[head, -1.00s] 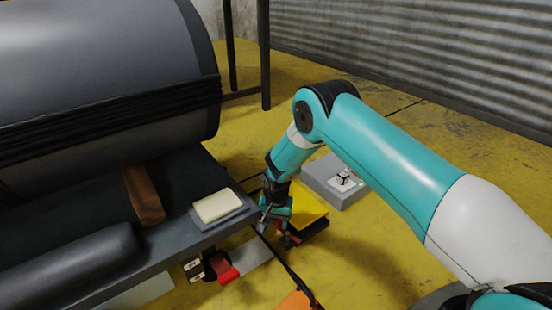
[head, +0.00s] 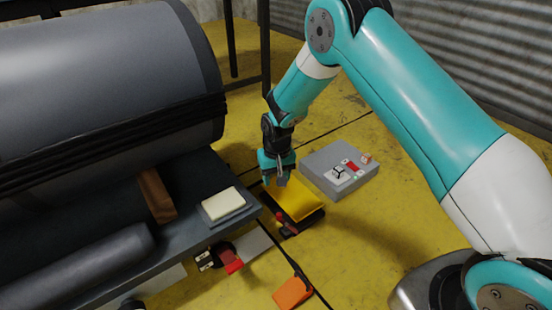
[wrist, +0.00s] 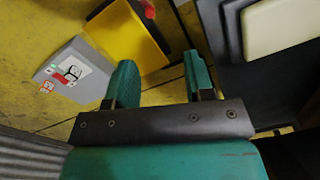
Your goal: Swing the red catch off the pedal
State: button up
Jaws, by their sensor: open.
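The yellow pedal (head: 299,200) sits on a dark base on the floor, beside the grey bench. The red catch (head: 286,225) is at the pedal's near end; I cannot tell whether it still overlaps the pedal. My gripper (head: 277,181) points down above the pedal's far left corner, apart from the catch, open and empty. In the wrist view the gripper's two teal fingers (wrist: 161,78) stand apart. There the pedal (wrist: 113,32) is beyond the left finger, and part of the red catch (wrist: 148,9) shows at the top edge.
A grey control box (head: 340,172) with a red switch stands right of the pedal. The grey bench (head: 185,236) with a cream block (head: 223,204) is close on the left. A red tab (head: 232,262) and an orange piece (head: 292,292) are nearer.

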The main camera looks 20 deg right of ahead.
notch_tip(320, 180, up, 6)
jog(key=s+n+p, duration=0.2)
jog(key=n, duration=0.4)
jog(key=shift+a, duration=0.35)
jog(key=shift+r, duration=0.1)
jog(key=s+a+r+y+p, duration=0.1)
jog(key=s+r, duration=0.1)
jog(key=r, duration=0.5)
jog(key=s+a+r+y+p, duration=0.1)
jog(key=s+r, duration=0.2)
jog(key=r, duration=0.3)
jog(key=s+a+r+n+y+p, duration=0.1)
jog(key=s+r+p, duration=0.1)
jog(key=s+r, duration=0.9)
jog(key=s+r+y+p, duration=0.1)
jog(key=s+r+p, duration=0.1)
jog(key=s+r, duration=0.95)
notch_tip(320, 180, up, 35)
jog(key=s+p, duration=0.2)
jog(key=p, duration=3.6)
jog(key=shift+r, duration=0.15)
jog(key=shift+s, duration=0.1)
